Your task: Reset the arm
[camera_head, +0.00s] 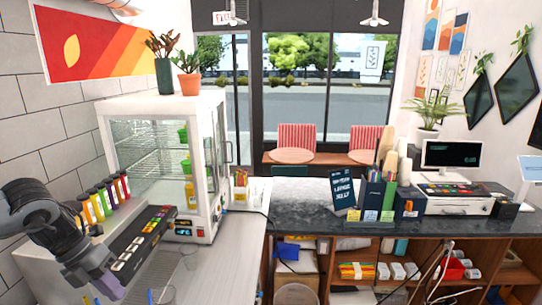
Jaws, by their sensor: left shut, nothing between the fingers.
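My left arm comes in from the left edge, bent downward. Its gripper (103,289) is at the lower left, low over the white counter, with its fingers shut and empty. A long black panel with coloured buttons (143,240) lies close beside it, to its upper right. I cannot tell whether the gripper touches the panel. My right gripper is not in view.
A row of coloured bottles (103,197) stands behind my left arm. A white glass-door cabinet (165,150) stands at the back left. A dark counter (300,198) runs right.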

